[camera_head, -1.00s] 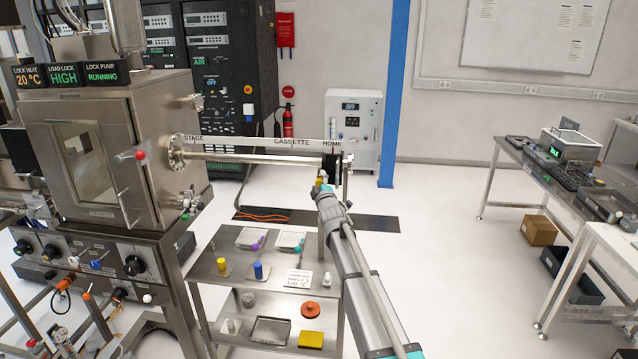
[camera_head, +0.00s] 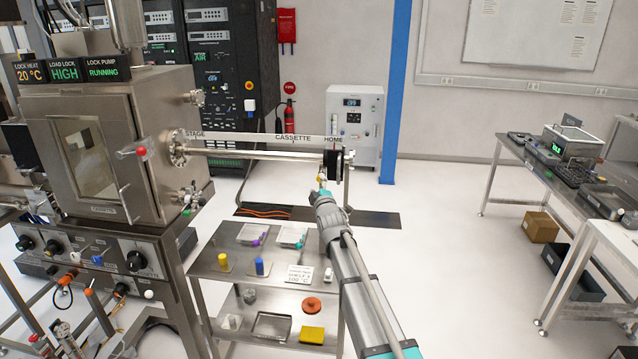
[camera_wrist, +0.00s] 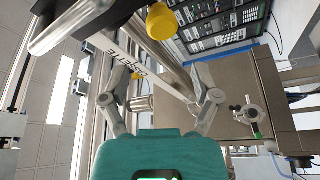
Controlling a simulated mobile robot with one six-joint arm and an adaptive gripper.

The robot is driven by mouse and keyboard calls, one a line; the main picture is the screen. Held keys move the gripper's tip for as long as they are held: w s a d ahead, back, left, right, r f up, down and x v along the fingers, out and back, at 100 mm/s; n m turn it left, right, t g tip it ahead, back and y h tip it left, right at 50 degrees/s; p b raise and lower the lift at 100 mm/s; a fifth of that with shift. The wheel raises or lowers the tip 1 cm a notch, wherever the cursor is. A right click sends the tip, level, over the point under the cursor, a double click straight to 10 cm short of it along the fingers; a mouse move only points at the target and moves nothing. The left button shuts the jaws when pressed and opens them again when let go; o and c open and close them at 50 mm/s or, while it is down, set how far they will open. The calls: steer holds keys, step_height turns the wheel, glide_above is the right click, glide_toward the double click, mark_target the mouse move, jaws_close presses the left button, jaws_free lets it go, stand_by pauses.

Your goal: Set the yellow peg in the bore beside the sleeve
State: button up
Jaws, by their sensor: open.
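A white rail marked CASSETTE and HOME and a steel rod run out from the steel chamber (camera_head: 95,150). A black round sleeve (camera_head: 333,165) sits at the HOME end. My gripper (camera_wrist: 165,95) is open below that end, its fingers spread apart. In the wrist view a yellow knob-like cylinder (camera_wrist: 161,22) sticks out beyond the fingers, and a smaller yellow piece (camera_wrist: 137,76) shows near the left finger. I cannot tell which is the peg, nor whether a finger touches it. The bore is not discernible. Another yellow cylinder (camera_head: 222,262) stands upright on the cart.
Open floor lies to the right, before a bench (camera_head: 500,160).

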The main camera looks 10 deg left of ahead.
steer(key=shift+s, duration=2.15)
